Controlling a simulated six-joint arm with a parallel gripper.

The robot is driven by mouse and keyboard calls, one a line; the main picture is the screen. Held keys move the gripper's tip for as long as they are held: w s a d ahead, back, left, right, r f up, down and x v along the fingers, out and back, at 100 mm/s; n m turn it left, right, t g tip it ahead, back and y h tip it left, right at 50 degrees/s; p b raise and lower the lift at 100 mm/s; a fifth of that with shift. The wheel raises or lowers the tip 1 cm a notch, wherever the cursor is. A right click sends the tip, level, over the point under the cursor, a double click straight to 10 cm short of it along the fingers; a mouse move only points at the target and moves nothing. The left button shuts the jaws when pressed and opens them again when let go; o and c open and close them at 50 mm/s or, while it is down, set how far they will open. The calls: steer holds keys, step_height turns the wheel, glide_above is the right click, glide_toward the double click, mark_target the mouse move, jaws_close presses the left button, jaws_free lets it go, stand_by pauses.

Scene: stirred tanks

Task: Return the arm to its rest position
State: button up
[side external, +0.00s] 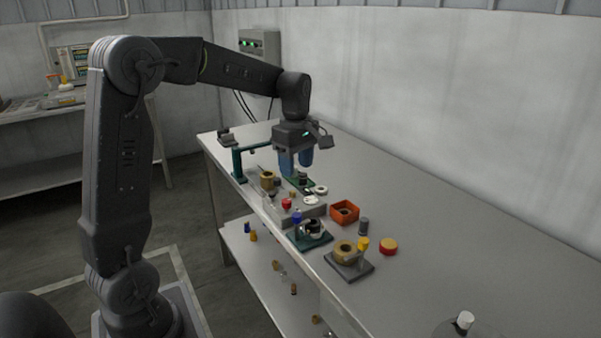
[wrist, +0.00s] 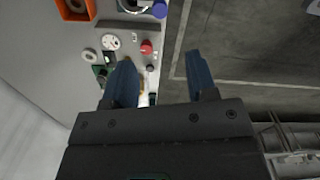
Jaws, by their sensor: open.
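My gripper (side external: 297,168) points down above the far part of the workbench (side external: 470,250), with its two blue fingers apart. It is over a green plate with small dark and white parts, beside a teal stand (side external: 238,163). In the wrist view the fingers of my gripper (wrist: 160,70) are spread and nothing is held between them. Small parts on the bench show beyond and partly behind the left finger. My arm is bent, with its forearm reaching out over the bench. I cannot tell the exact height of the fingertips above the parts.
On the bench are an orange box (side external: 345,206), a red-and-yellow cap (side external: 388,248), a brass ring (side external: 345,247) on a grey plate, and red (side external: 287,203) and blue (side external: 296,217) knobs. Small parts lie on the lower shelf. The bench's right side is mostly clear.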

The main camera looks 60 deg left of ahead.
steer(key=s+d+r+m+t, duration=0.2)
steer(key=s+d+m+t, duration=0.3)
steer(key=s+d+m, duration=1.1)
steer(key=s+m, duration=0.2)
steer(key=m, duration=0.3)
steer(key=shift+s+d+t, duration=0.2)
steer(key=shift+s+t, duration=0.05)
steer(key=shift+t, duration=0.05)
steer(key=shift+r, duration=0.1)
